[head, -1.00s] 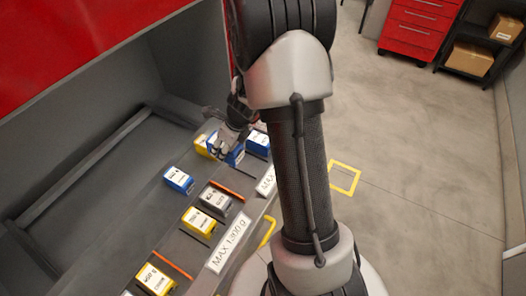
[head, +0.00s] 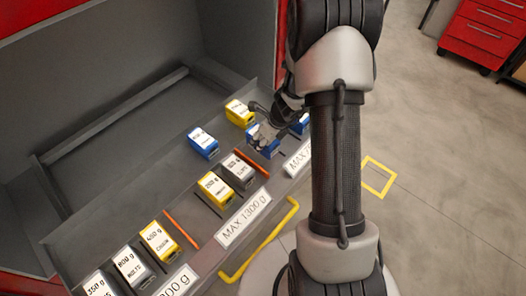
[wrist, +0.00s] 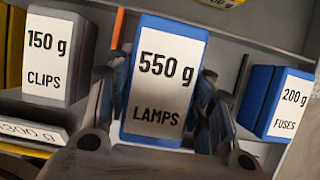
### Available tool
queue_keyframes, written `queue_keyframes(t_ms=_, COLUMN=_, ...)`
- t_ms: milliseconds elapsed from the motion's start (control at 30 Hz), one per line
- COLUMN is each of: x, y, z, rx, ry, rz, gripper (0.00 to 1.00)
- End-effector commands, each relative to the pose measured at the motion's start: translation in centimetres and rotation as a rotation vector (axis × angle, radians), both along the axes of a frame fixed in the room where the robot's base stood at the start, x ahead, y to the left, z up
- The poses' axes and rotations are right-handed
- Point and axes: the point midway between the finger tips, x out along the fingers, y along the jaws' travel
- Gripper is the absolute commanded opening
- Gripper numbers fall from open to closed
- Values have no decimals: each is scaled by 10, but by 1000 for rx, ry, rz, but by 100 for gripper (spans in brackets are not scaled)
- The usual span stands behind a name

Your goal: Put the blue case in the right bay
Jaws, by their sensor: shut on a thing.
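A blue case labelled 550 g LAMPS (wrist: 160,75) is between the fingers of my gripper (wrist: 157,92) in the wrist view. My gripper is shut on it. In the head view the held blue case (head: 262,142) is at the front row, partly covered by my gripper (head: 266,130). I cannot tell whether it rests on the floor of the bay. A blue case labelled 200 g FUSES (wrist: 287,101) stands to its right; in the head view it is partly hidden by my arm (head: 301,123). Another blue case (head: 203,142) stands further back, left of my gripper.
A grey case labelled 150 g CLIPS (wrist: 58,55) stands left of the held case. A yellow case (head: 240,112) stands behind. Orange dividers (head: 182,229) separate the bays. A MAX 1300 g label (head: 243,218) and a yellow handle (head: 262,243) are along the front edge.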

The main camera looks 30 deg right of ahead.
Motion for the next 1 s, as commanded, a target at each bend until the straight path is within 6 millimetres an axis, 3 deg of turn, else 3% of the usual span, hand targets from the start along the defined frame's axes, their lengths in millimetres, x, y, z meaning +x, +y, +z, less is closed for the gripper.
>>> queue_keyframes(t_ms=133, x=1, y=0, z=-9, rx=-1, ry=-1, rz=1, gripper=5)
queue_keyframes(t_ms=400, x=1, y=0, z=-45, rx=-1, ry=-1, rz=0, gripper=5)
queue_keyframes(t_ms=800, x=1, y=0, z=-48, rx=-1, ry=-3, rz=0, gripper=5)
queue_keyframes(t_ms=833, x=0, y=0, z=-48, rx=0, ry=0, rz=0, gripper=49)
queue_keyframes(t_ms=1000, x=0, y=0, z=-47, rx=0, ry=0, rz=0, gripper=61)
